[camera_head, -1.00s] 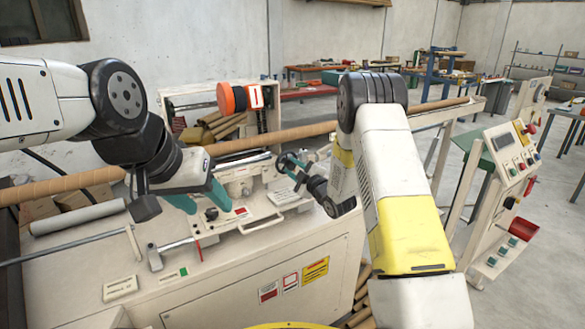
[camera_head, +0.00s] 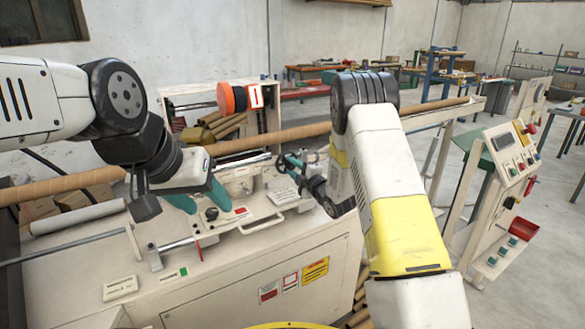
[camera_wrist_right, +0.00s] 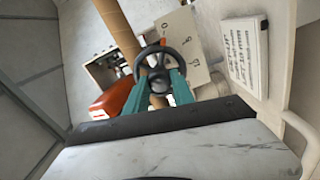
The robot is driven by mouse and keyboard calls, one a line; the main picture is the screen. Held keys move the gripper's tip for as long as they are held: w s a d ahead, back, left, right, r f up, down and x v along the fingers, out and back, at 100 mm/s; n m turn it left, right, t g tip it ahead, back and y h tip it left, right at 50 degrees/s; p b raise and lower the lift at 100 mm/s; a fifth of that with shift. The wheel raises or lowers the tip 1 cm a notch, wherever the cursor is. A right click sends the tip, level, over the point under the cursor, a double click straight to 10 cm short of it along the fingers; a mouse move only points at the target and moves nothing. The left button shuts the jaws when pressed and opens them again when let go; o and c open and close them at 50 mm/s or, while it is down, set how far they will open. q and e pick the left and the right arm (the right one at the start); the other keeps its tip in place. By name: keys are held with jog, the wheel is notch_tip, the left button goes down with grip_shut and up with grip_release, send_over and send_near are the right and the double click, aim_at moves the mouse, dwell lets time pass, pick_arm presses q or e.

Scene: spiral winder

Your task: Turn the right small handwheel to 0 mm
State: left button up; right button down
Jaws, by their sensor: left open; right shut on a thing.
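The right small handwheel, a dark spoked wheel (camera_wrist_right: 161,68), shows in the right wrist view. In the head view, my right gripper (camera_head: 292,161) is at the machine's right end, and the wheel is mostly hidden there by the fingers and wrist. A pale scale plate (camera_wrist_right: 190,45) with dark digits lies behind the wheel, with a small red mark near it; I cannot read the setting surely. My left gripper (camera_head: 202,200) is open above the machine top, near a dark knob.
A cream machine cabinet (camera_head: 235,275) fills the front. A long brown tube (camera_head: 265,140) crosses behind the grippers. A label plate (camera_wrist_right: 245,52) sits right of the wheel in the right wrist view. A control console (camera_head: 510,155) stands at the right.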

jog(key=shift+f, duration=0.1)
jog(key=c, duration=1.1)
grip_release()
jog(key=v, duration=0.7)
jog(key=shift+s+d, duration=0.2)
jog(key=shift+s, duration=0.15)
